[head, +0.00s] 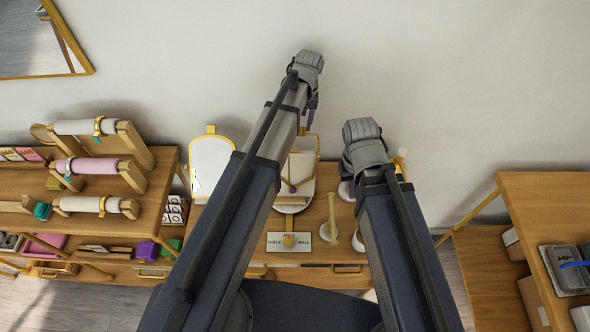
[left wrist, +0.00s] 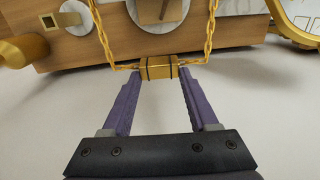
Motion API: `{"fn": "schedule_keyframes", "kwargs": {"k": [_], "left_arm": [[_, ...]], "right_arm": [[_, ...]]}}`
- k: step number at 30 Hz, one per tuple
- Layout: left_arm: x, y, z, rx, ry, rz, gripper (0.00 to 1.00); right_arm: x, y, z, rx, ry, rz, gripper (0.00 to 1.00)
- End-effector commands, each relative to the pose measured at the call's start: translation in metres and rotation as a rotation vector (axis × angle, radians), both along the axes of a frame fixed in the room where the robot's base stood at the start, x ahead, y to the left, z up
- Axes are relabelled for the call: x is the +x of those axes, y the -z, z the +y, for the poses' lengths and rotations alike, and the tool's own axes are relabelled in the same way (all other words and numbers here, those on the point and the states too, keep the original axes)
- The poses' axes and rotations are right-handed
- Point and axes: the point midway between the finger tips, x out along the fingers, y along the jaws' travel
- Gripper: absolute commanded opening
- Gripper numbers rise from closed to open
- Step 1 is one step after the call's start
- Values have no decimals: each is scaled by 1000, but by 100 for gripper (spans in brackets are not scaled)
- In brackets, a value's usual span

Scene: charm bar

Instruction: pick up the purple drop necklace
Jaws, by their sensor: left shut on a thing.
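My left gripper (left wrist: 158,82) has its two purple fingers closed on a gold block with dark bands in the left wrist view. A gold chain (left wrist: 211,28) runs from both ends of this block, so it is part of a necklace.
The white bust (head: 301,168) stands on the wooden table (head: 313,215) near a round-topped mirror (head: 211,165) and a sign card (head: 289,242). Bracelet rolls (head: 92,204) fill the left shelf. A wooden shelf unit (head: 535,190) stands at the right. The wall is behind.

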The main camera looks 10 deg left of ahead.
Motion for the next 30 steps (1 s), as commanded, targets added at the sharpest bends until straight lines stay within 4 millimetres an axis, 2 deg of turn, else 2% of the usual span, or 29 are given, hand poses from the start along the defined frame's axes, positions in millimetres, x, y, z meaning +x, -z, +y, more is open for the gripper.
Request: {"fn": "schedule_keyframes", "kwargs": {"k": [2,11,30], "left_arm": [[0,0,0,0,0,0,34],[0,0,0,0,0,0,0],[0,-4,0,0,0,1,0]], "right_arm": [[0,0,0,0,0,0,0],[0,0,0,0,0,0,0],[0,-4,0,0,0,0,0]]}}
